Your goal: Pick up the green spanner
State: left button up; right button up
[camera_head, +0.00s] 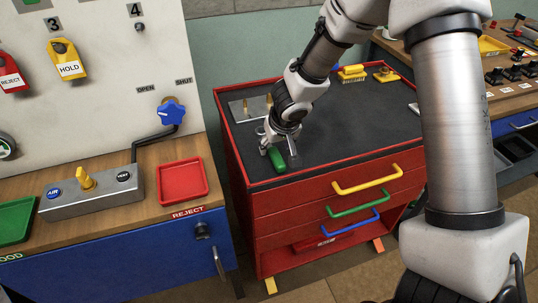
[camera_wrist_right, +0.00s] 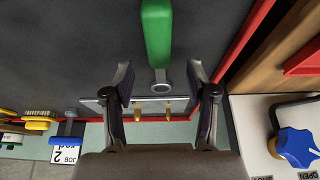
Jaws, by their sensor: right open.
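The green spanner lies on the dark top of the red tool cabinet, near its front left. Its green handle (camera_head: 277,160) shows beneath my right gripper (camera_head: 279,152), which hides part of the tool in the head view. In the right wrist view the green spanner (camera_wrist_right: 157,35) has its handle pointing up the picture and its metal ring end between the fingertips. My right gripper (camera_wrist_right: 160,78) is open, with one finger on each side of the ring end and a visible gap to both. My left gripper is not in view.
A metal plate with brass pegs (camera_wrist_right: 150,105) lies close to the fingers. Yellow brushes (camera_head: 352,72) stand at the cabinet's back. A red reject tray (camera_head: 182,180) sits on the bench left of the cabinet, below a blue knob (camera_head: 171,112). The cabinet top's middle is clear.

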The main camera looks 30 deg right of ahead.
aim_at(274, 151)
jog(key=x, duration=0.3)
jog(key=shift+f, duration=0.2)
jog(key=shift+r, duration=0.15)
jog(key=shift+c, duration=1)
jog(key=shift+s, duration=0.1)
grip_shut()
